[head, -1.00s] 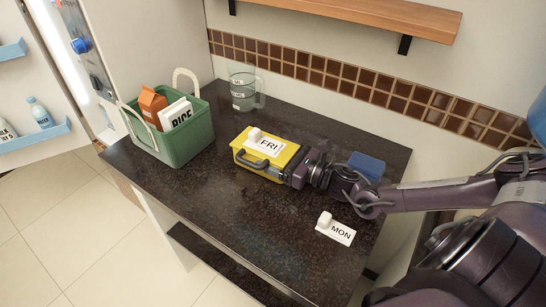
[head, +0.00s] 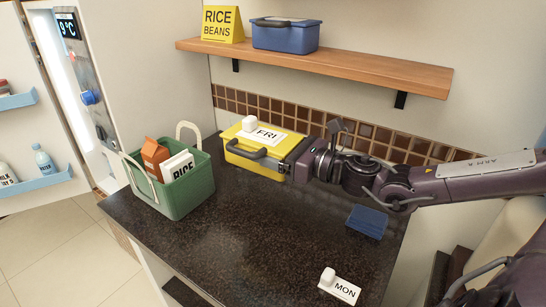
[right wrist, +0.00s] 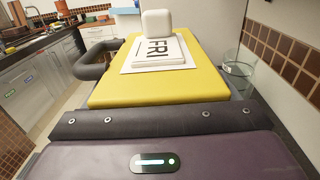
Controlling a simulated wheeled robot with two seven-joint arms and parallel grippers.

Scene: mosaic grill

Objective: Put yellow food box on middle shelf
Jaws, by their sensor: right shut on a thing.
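The yellow food box (head: 248,163), with a handle and a FRI card with a white block on its lid, is held level above the counter in the head view. My right gripper (head: 290,166) is shut on its right end. The right wrist view shows the yellow lid (right wrist: 205,88) close beyond the gripper; the fingertips are hidden there. A wooden wall shelf (head: 350,73) runs above and behind the box. Which shelf is the middle one cannot be told here. My left gripper is not in view.
A yellow RICE BEANS sign (head: 222,24) and a blue box (head: 285,37) stand on the shelf's left part; its right part is clear. A green basket (head: 190,197), blue block (head: 367,221) and MON card (head: 341,289) are on the dark counter. A glass jug (right wrist: 238,77) stands behind the box.

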